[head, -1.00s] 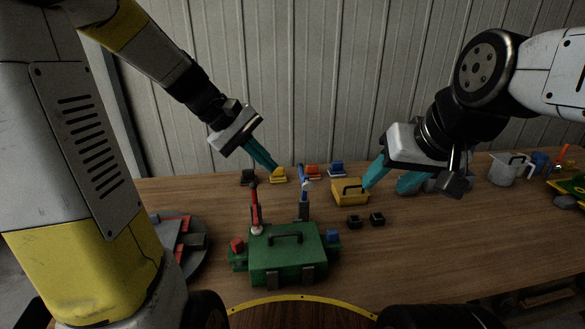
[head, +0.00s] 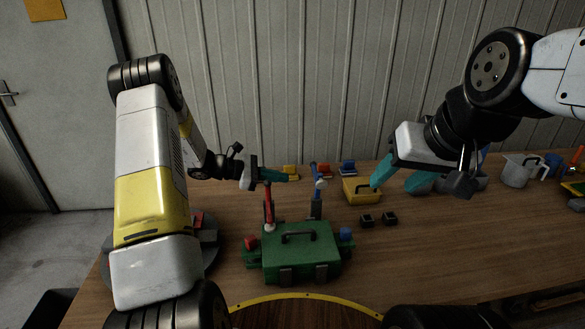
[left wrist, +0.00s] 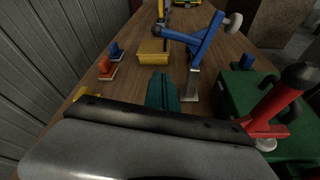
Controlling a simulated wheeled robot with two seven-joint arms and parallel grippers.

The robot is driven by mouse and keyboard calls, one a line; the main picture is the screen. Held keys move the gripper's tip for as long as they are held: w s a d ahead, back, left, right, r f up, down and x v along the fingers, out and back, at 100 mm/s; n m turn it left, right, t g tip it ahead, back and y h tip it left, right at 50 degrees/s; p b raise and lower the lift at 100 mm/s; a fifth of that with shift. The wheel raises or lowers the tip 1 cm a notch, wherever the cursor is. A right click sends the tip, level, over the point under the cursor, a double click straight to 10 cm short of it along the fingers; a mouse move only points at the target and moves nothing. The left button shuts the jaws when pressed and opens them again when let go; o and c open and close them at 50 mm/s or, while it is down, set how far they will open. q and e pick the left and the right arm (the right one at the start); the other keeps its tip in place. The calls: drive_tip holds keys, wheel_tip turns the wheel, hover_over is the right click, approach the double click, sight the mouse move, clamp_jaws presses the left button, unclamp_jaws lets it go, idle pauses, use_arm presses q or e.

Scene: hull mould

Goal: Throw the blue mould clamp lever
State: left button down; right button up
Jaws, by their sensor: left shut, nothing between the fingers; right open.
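The blue clamp lever (head: 317,188) stands upright at the back of the green mould (head: 300,262), right of the red lever (head: 269,210). My left gripper (head: 286,176) is shut and empty. It points right, behind the red lever's top and short of the blue lever, apart from it. Its teal fingers (left wrist: 162,78) show in the left wrist view, left of the bracket. My right gripper (head: 396,187) is open near the yellow box (head: 362,193).
Small coloured blocks, including a blue one (head: 347,168), stand along the back of the table by the wall. Two small black pieces (head: 378,219) lie right of the mould. A jug (head: 517,171) stands at the right.

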sight(314, 173)
use_arm(q)
drive_tip(key=x, duration=0.9)
drive_tip(key=shift+s+r, duration=0.2)
drive_tip(key=shift+r, duration=0.5)
drive_tip(key=shift+s+r, duration=0.25)
drive_tip(key=shift+r, duration=0.4)
drive_tip(key=shift+s+r, duration=0.2)
drive_tip(key=shift+r, duration=0.5)
drive_tip(key=shift+s+r, duration=0.15)
drive_tip(key=shift+r, duration=0.05)
drive_tip(key=shift+s+d+r, duration=0.15)
drive_tip(key=shift+s+r, duration=0.35)
drive_tip(key=shift+s, duration=0.2)
drive_tip(key=shift+s+d+r, duration=0.15)
drive_tip(key=shift+s+r, duration=0.35)
drive_tip(key=shift+s, duration=0.15)
